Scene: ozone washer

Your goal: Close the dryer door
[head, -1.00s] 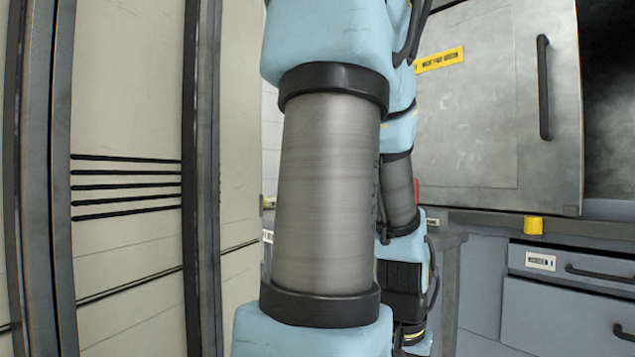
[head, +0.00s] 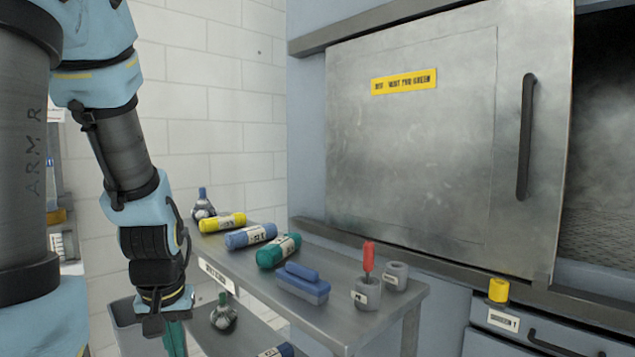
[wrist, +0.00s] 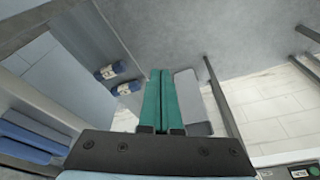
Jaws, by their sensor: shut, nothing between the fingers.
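The dryer door (head: 440,150) is a large grey metal panel with a yellow label (head: 404,81) and a vertical black handle (head: 526,137) near its right edge. To the right of the door, the opening (head: 610,150) shows a dark, misty interior with a textured floor. My gripper (head: 176,340) hangs at the lower left of the head view, beside the cart and well away from the handle. Its teal fingers (wrist: 161,78) are together and empty in the wrist view, pointing down. The fingertips are partly cut off in the head view.
A yellow knob (head: 498,290) and drawers sit below the opening.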

